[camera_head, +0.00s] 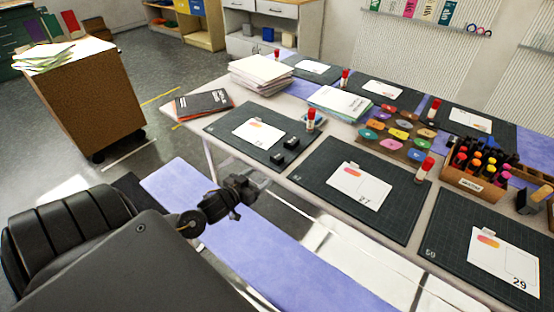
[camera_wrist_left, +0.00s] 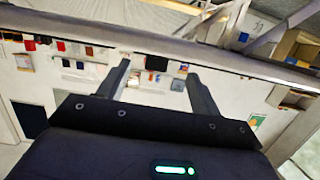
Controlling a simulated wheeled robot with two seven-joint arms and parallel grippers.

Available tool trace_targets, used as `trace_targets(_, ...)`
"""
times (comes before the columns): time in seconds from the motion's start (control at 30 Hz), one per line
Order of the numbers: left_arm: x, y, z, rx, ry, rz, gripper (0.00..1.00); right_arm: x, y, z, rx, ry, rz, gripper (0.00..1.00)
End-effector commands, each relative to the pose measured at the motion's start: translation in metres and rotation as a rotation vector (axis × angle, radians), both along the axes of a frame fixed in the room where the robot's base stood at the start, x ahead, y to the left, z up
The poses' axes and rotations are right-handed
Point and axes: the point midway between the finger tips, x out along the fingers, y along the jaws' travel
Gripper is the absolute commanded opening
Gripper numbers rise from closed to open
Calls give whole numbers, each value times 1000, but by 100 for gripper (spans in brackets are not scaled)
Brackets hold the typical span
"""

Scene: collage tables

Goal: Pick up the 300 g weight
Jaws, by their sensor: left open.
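Two small black blocks, the nearer one (camera_head: 277,159) and the farther one (camera_head: 291,143), lie on a dark cutting mat (camera_head: 228,125) at the table's near left part. They could be weights, but no 300 g marking is legible. My left gripper (camera_head: 246,188) is in front of the table's near edge, apart from both blocks and to their lower left. In the left wrist view its two fingers (camera_wrist_left: 158,78) are spread with nothing between them. Neither block can be made out in that view. My right gripper is not in view.
White cards, glue sticks and paper stacks (camera_head: 262,73) stand on the table. A marker box (camera_head: 470,185) is at right, near colored ink pads (camera_head: 390,145). A blue bench (camera_head: 240,245) lies below the near edge. A brown cabinet (camera_head: 85,95) stands at left.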

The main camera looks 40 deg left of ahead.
Motion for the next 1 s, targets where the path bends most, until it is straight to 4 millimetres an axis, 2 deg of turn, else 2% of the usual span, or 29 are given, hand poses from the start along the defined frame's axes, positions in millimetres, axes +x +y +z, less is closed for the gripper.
trace_targets(0.03, 4, 3, 10, -2, -31, -14, 65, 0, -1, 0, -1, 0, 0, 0)
trace_targets(0.1, 7, 5, 19, -9, -58, -25, 65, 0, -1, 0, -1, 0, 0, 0)
trace_targets(0.2, 9, 6, 23, -12, -70, -28, 65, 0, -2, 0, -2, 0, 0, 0)
trace_targets(0.3, 16, 6, 22, -12, -70, -27, 65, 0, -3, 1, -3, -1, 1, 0)
trace_targets(0.6, 58, 7, 15, -11, -69, -25, 65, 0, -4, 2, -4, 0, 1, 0)
trace_targets(0.87, 66, 6, 13, -11, -66, -26, 65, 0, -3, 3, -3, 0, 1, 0)
trace_targets(1.0, 83, 5, 13, -11, -68, -26, 65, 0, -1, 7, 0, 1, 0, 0)
